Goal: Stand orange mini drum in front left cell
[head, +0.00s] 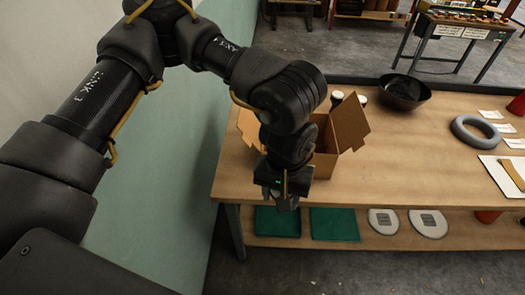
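An open cardboard box (325,160) stands on the wooden table, with flaps folded outward. My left arm covers much of it, so its cells and front left corner are hidden. My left gripper (279,202) points down just in front of the box in the picture, near the table's front edge. Its fingers are small and dark, and I cannot tell whether they are open, shut or holding something. I cannot make out an orange mini drum for certain. A red-orange object (517,104) is cut off at the right edge of the view. My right gripper is not in view.
A black bowl (404,92) and a grey ring (475,131) sit on the table (400,165). White-topped items (337,97) stand behind the box. Green trays (334,225) and a red object (487,216) are on the lower shelf. A wall is at left.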

